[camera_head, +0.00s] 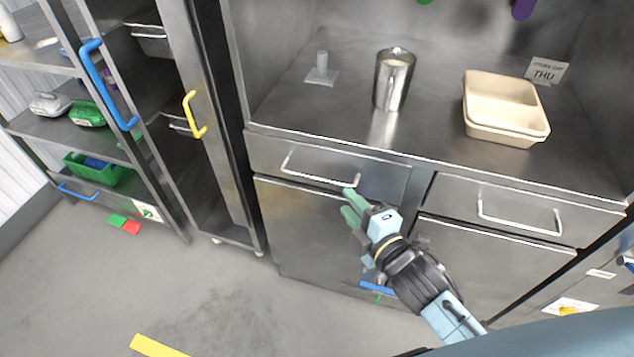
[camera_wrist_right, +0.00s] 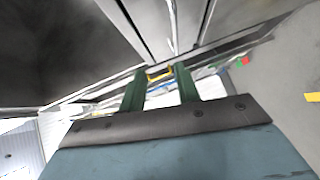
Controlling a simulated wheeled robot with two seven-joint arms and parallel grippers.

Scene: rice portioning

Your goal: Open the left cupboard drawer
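The left drawer (camera_head: 270,155) is a steel front under the counter, and it looks shut. Its pale bar handle (camera_head: 312,178) runs across the front. My right gripper (camera_head: 349,203) is at the lower right end of this handle, its green fingers pointing left. In the right wrist view the two fingers (camera_wrist_right: 161,90) stand apart, with no object clearly held between them. I cannot tell whether a finger touches the handle. My left gripper is not in view.
A right drawer (camera_head: 455,200) with its own handle is beside it. On the counter stand a metal jug (camera_head: 394,82) and a beige container (camera_head: 505,128). A tall cabinet with a yellow handle (camera_head: 193,114) and shelving are at left. The floor at left is mostly clear.

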